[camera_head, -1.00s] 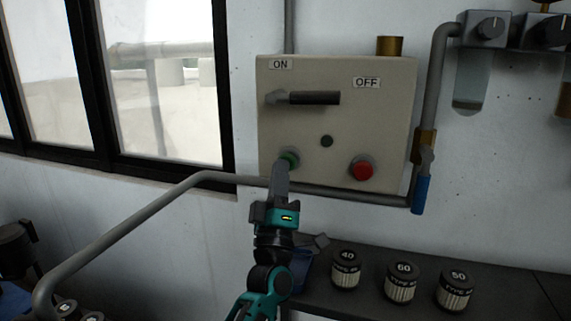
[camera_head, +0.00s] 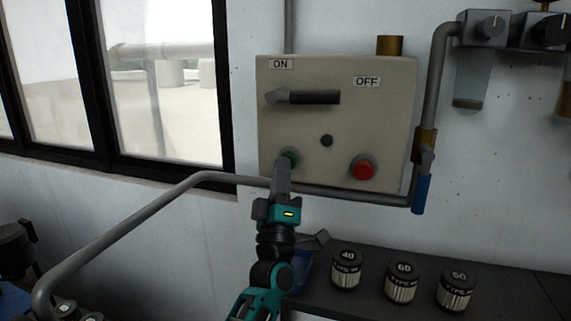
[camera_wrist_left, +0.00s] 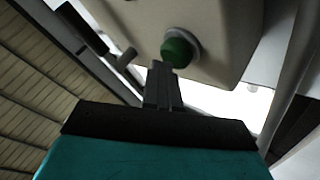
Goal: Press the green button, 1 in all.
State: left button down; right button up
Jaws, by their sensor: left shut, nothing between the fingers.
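The green button (camera_head: 290,156) is at the lower left of the beige control box (camera_head: 385,115) on the wall. My left gripper (camera_head: 283,166) is shut and empty, with its tip just below and in front of the green button. In the left wrist view the green button (camera_wrist_left: 177,52) stands out from its grey collar, and the shut fingertips (camera_wrist_left: 160,68) are close beside its lower edge. I cannot tell whether they touch it. My right gripper is not in view.
A red button (camera_head: 363,168), a small dark lamp (camera_head: 327,141) and a lever handle (camera_head: 314,97) share the box. A grey pipe (camera_head: 345,194) runs below it, with a blue valve handle (camera_head: 421,194). Several labelled cylinders (camera_head: 401,283) stand on the dark shelf (camera_head: 325,303).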

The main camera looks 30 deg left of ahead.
pick_arm(q)
jog(key=shift+s, duration=0.1)
jog(key=shift+s+d+p, duration=0.25)
jog(key=shift+s+p, duration=0.15)
jog(key=shift+s, duration=0.45)
jog(key=s+p, duration=0.1)
jog(key=s, duration=0.1)
jog(key=s+d, duration=0.1)
jog(key=s, duration=0.2)
jog(key=shift+p, duration=0.35)
jog(key=shift+w+d, duration=0.1)
dwell(0.5)
